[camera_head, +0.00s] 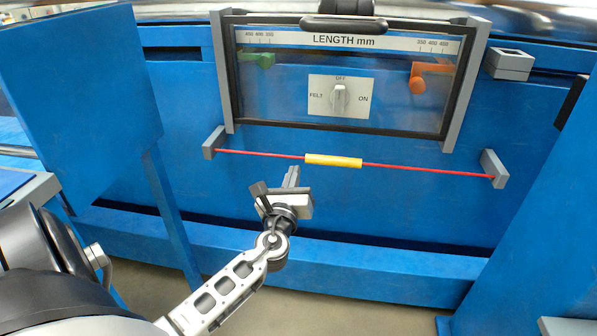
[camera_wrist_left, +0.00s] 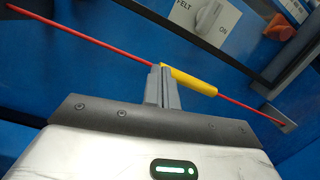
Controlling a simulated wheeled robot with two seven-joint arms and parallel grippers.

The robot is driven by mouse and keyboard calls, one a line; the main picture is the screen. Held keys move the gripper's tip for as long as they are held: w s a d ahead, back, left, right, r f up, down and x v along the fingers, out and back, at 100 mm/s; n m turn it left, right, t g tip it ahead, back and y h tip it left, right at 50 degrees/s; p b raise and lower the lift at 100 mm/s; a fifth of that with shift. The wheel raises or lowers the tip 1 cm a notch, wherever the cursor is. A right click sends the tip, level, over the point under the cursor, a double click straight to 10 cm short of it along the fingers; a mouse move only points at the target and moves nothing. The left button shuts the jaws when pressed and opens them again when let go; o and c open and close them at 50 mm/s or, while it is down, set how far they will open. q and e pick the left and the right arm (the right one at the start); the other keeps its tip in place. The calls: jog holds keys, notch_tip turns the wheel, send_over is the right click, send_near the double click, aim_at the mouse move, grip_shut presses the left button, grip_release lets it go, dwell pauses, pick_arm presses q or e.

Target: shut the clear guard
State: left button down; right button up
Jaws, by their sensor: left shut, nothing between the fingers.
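The clear guard (camera_head: 290,90) is a see-through pane in a black frame between two grey side rails on the blue machine. In the head view a dial and two pointers show through or behind it. A black handle (camera_head: 343,24) is at its top edge. The guard's lower edge lies above a red cord. My left gripper (camera_head: 292,176) is shut and empty, below the guard and just below the cord's yellow sleeve. In the left wrist view the closed fingertips (camera_wrist_left: 161,70) appear close beside the sleeve; contact cannot be told. My right gripper is not in view.
The red cord (camera_head: 430,170) runs between two grey brackets, with the yellow sleeve (camera_head: 333,160) near its middle. The dial (camera_head: 340,98) has OFF, FELT and ON labels. Blue panels stand at left (camera_head: 80,90) and right (camera_head: 545,230). A grey box (camera_head: 510,64) sits at upper right.

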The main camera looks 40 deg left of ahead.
pick_arm(q)
jog(key=w+a+r+m+y+b, duration=0.1)
jog(key=w+a+r+m+b, duration=0.1)
jog(key=w+a, duration=0.4)
jog(key=w+r, duration=0.1)
jog(key=w, duration=0.2)
jog(key=shift+a+t, duration=0.3)
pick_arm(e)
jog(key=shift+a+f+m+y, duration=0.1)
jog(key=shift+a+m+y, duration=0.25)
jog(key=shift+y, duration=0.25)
pick_arm(q)
jog(key=shift+w+r, duration=0.1)
